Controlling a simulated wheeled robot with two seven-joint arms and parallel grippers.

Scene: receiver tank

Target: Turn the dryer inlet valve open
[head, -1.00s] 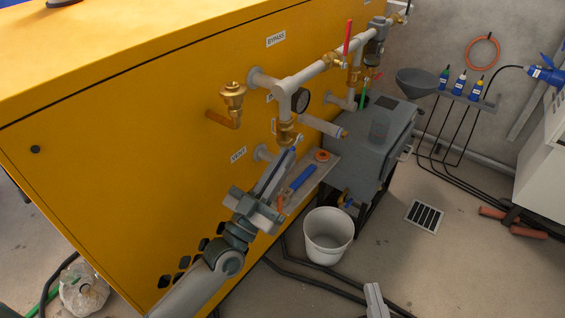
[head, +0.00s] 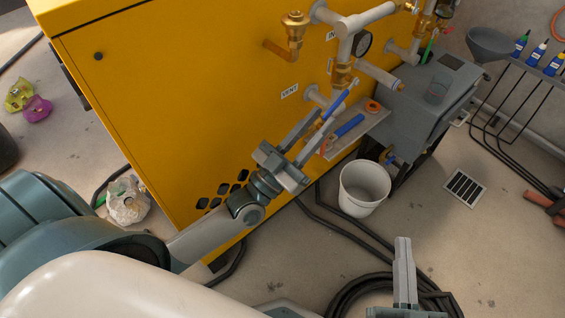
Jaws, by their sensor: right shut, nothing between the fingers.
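A brass valve (head: 342,74) sits on the grey pipework below the round gauge. Its blue lever (head: 341,101) slants down and left; I take it for the dryer inlet valve, but its label is not clear. My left gripper (head: 327,116) reaches up from the lower left. Its two long fingers stand apart, with the lower end of the blue lever appearing between their tips; contact cannot be told. My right gripper (head: 403,241) is shut and empty, low over the floor at the bottom right.
The yellow cabinet (head: 190,110) fills the back left. A tray (head: 372,120) with a blue tool and an orange roll lies beside the pipes. A white bucket (head: 362,190), a grey box unit (head: 425,95) and black hoses (head: 335,228) are below and right.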

